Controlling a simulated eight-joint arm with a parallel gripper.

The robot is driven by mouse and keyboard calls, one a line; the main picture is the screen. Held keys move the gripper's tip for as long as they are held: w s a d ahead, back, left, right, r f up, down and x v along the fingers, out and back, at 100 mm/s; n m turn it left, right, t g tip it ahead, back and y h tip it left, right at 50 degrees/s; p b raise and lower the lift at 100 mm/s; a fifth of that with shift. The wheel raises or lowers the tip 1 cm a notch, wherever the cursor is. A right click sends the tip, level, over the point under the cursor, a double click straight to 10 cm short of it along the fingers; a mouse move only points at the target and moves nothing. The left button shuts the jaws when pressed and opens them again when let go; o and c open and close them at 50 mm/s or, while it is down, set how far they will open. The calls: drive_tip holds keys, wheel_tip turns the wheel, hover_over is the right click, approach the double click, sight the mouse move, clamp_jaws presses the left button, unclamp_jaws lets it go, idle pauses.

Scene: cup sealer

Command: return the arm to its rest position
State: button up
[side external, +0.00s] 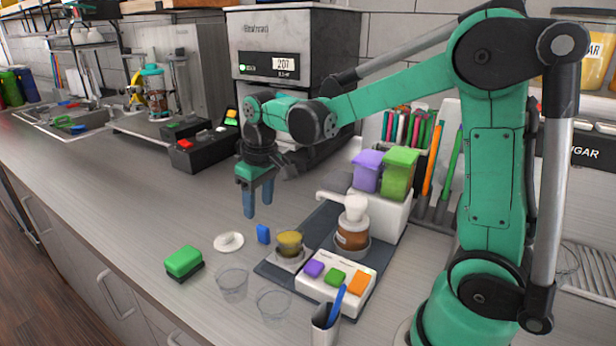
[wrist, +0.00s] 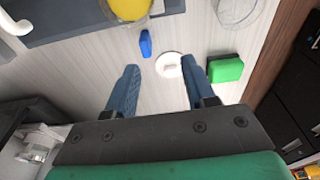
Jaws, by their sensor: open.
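My gripper (side external: 258,198) is open and empty, with its blue fingers pointing down above the counter (side external: 130,190). In the wrist view the two fingers of my gripper (wrist: 160,88) are spread apart with nothing between their tips. My green arm reaches out to the left from its base at the lower right of the side view. A white round lid-like piece with a knob (side external: 228,242) lies on the counter below the gripper, apart from it. A small blue block (side external: 263,233) stands beside it.
A green sponge-like block (side external: 184,262) and two clear cups (side external: 232,284) are in front. A dark mat (side external: 268,268) holds a yellow-filled cup (side external: 289,243), a jar (side external: 352,230) and a coloured-button box (side external: 335,285). The sealer-like machine (side external: 290,50) stands behind.

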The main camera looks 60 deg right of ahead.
drive_tip(key=s+a+r+t, duration=0.2)
drive_tip(key=s+a+t, duration=0.3)
drive_tip(key=s, duration=0.3)
drive_tip(key=shift+s+r+t, duration=0.2)
drive_tip(key=shift+s+t, duration=0.1)
drive_tip(key=shift+s, duration=0.1)
idle(1.0)
